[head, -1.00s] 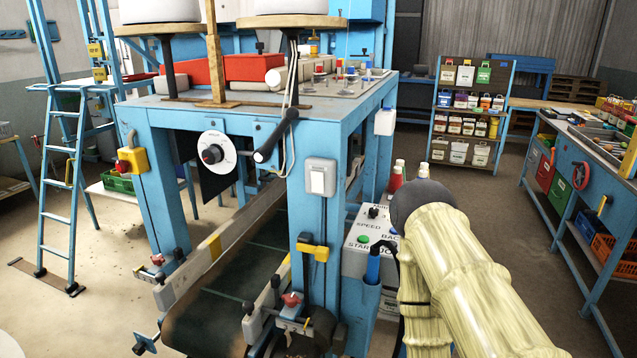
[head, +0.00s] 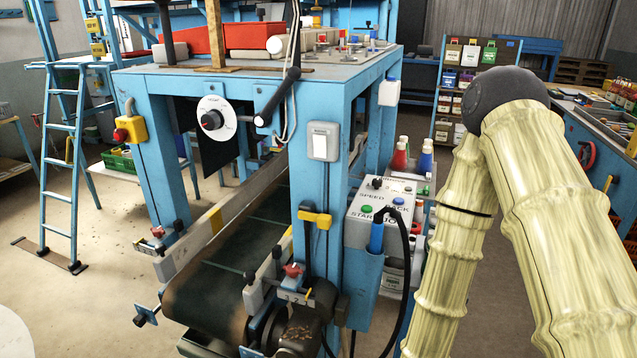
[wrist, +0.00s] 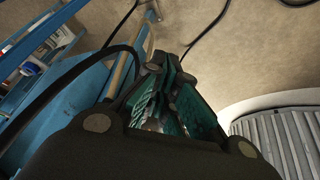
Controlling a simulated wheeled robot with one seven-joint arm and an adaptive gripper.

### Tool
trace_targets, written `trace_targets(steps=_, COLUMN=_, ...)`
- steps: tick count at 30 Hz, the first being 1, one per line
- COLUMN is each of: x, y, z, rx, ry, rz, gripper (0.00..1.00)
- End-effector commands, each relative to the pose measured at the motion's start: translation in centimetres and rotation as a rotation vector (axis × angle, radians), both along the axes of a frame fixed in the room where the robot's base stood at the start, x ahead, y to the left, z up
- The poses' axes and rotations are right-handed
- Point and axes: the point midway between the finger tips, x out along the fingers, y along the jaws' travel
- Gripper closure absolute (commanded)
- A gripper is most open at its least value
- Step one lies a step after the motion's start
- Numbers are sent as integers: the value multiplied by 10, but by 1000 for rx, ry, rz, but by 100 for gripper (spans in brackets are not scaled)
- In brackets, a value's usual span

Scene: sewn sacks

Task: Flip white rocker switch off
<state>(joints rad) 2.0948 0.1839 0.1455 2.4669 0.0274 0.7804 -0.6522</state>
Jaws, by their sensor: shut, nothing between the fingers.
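The white rocker switch (head: 323,141) sits in a grey box on the front of the blue machine's right leg. It faces me and nothing covers it in the head view. Which side of its rocker is pressed in is too small to tell. My gripper (wrist: 167,62) shows only in the wrist view, dark with green inner pads. Its fingers are shut and empty, over the floor and beside a blue surface. The switch is not in the wrist view. My pale arm stands to the right of the machine in the head view.
A control box (head: 380,208) with buttons and a black cable juts out right of the switch. A crank handle (head: 278,107) and a dial (head: 213,120) are left of it. A conveyor belt (head: 235,265) runs below. A yellow clip (head: 314,218) sits under the switch.

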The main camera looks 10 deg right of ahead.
Motion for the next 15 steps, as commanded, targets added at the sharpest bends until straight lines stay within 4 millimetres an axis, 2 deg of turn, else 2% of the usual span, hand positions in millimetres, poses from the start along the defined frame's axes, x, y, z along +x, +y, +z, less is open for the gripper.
trace_targets(steps=1, x=13, y=4, z=8, rx=-3, ry=-41, rz=30, gripper=100)
trace_targets(steps=6, x=50, y=16, z=42, rx=-36, ry=-169, rz=143, gripper=100)
trace_targets(steps=15, x=103, y=35, z=113, rx=-127, ry=-405, rz=329, gripper=100)
